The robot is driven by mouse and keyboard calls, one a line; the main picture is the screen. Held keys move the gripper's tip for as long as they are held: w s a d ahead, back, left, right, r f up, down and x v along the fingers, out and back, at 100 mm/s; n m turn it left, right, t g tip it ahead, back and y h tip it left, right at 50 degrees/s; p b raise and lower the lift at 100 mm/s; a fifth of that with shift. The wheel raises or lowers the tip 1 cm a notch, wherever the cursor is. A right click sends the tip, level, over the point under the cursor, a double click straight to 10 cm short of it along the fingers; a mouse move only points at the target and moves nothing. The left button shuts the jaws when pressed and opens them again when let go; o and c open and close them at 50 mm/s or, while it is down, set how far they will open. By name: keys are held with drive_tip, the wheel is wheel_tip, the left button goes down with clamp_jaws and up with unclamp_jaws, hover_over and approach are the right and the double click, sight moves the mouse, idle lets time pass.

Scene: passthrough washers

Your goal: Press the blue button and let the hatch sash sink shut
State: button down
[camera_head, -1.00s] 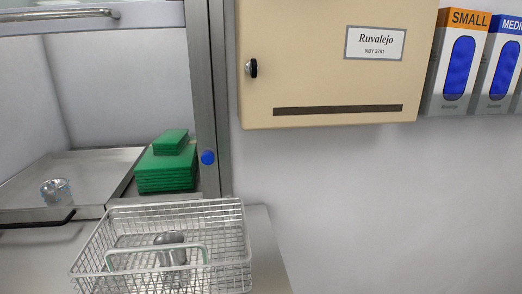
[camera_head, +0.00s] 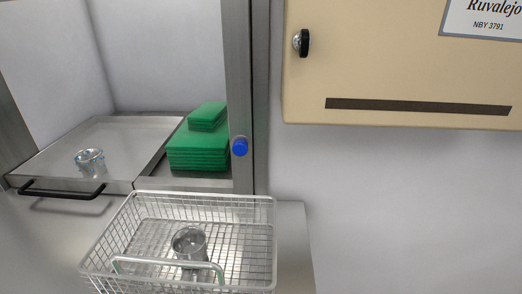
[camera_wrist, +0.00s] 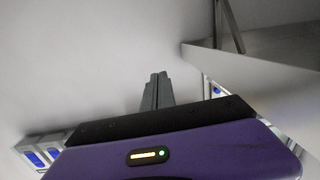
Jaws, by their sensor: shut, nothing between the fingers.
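The blue button (camera_head: 239,147) sits on the grey right-hand post (camera_head: 241,80) of the hatch frame. The hatch opening shows clear in the head view, and the sash is out of the picture above. Inside are a metal tray (camera_head: 60,165) with a black handle, a metal cup (camera_head: 90,162) and a stack of green pads (camera_head: 198,152). My gripper (camera_wrist: 158,78) shows only in the wrist view, with its two grey fingers together and nothing between them. It points at a plain pale wall, apart from any object. The button cannot be made out in the wrist view.
A wire basket (camera_head: 262,235) holding another metal cup (camera_head: 188,243) stands on the counter in front of the hatch. A beige cabinet (camera_head: 400,60) with a black knob hangs right of the post. The wall (camera_head: 400,210) below it is clear.

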drive_tip(key=w+a+r+n+t+y+p, duration=0.1)
drive_tip(key=w+a+r+n+y+p, duration=0.2)
drive_tip(key=w+r, duration=0.5)
drive_tip(key=w+a+r+n+t+y+p, duration=0.15)
drive_tip(key=w+r+n, duration=0.25)
drive_tip(key=w+r, duration=0.45)
drive_tip(key=w+a+r+n+g+y, duration=0.1)
drive_tip(key=a+r+n+g+y, duration=0.1)
drive_tip(key=a+n, duration=0.4)
drive_tip(key=w+a+r+n+g+y, duration=0.1)
drive_tip(key=a+r+n+g+y, duration=0.2)
drive_tip(key=a+n, duration=0.3)
drive_tip(key=n+g+y, duration=0.1)
drive_tip(key=n, duration=0.4)
drive_tip(key=shift+w+r+n+p, duration=0.25)
drive_tip(key=shift+r+n+p, duration=0.05)
drive_tip(key=shift+r+p, duration=0.05)
drive_tip(key=shift+w+f+b, duration=0.1)
drive_tip(key=shift+b, duration=0.2)
